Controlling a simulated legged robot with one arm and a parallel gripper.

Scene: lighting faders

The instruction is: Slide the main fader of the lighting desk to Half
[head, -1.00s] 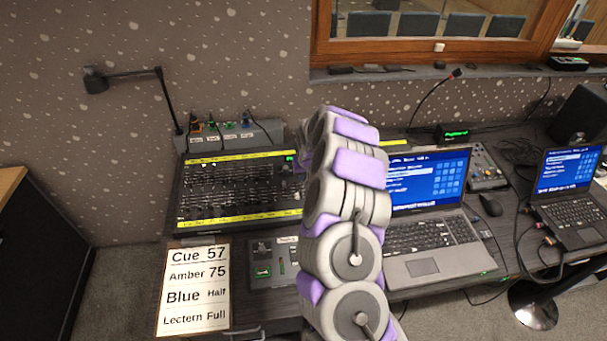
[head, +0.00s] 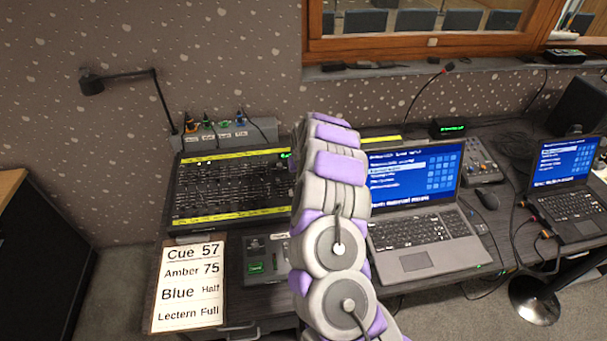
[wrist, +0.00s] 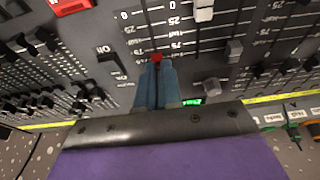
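The lighting desk (head: 232,187) stands on the table left of centre in the head view, with rows of faders between yellow strips. In the wrist view a red fader cap (wrist: 157,58) sits in a slot beside a scale marked 0, 25, Half, 75, Full. The cap is at the lower part of the visible scale, near the 75 and Full marks. My gripper (wrist: 158,68) has its two blue fingers close together, with tips right at the red cap. Whether they pinch it or only touch it is unclear. My arm hides the gripper in the head view.
Neighbouring grey fader caps (wrist: 235,50) and a switch (wrist: 110,60) lie close to the fingers. A laptop (head: 415,205) is right of my arm. A card (head: 188,286) with level settings lies at the front left. A desk lamp (head: 92,84) stands behind.

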